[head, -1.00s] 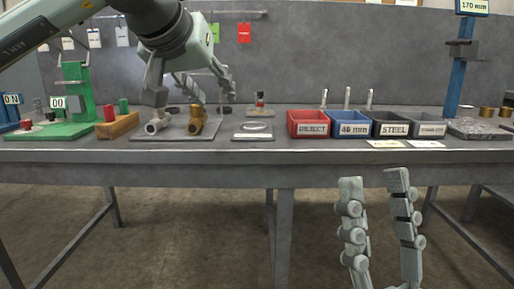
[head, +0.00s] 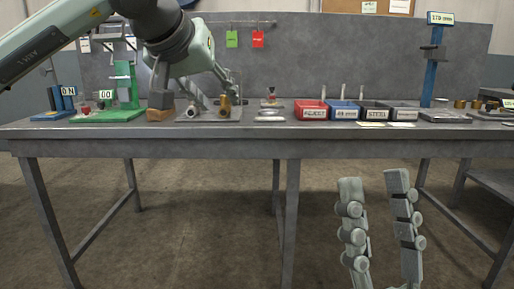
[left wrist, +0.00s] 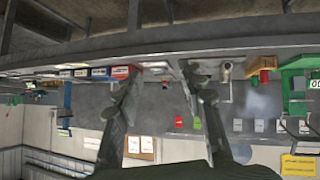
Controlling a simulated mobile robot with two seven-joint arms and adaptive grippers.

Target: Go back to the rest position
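My left gripper (head: 194,100) is raised at the left, in front of the workbench (head: 250,145) in the head view. Its fingers are spread and nothing shows between them. In the left wrist view the same gripper (left wrist: 159,72) has its two fingers well apart and empty, with the bench upside down beyond. My right gripper (head: 375,180) points up, low in front of the bench, with its fingers apart and empty. The arm behind the right gripper is out of view.
On the bench stand a green press (head: 126,90), a grey plate with metal fittings (head: 209,115), a red bin (head: 311,110), a blue bin (head: 343,110) and a blue column (head: 431,70). The floor before the bench is clear.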

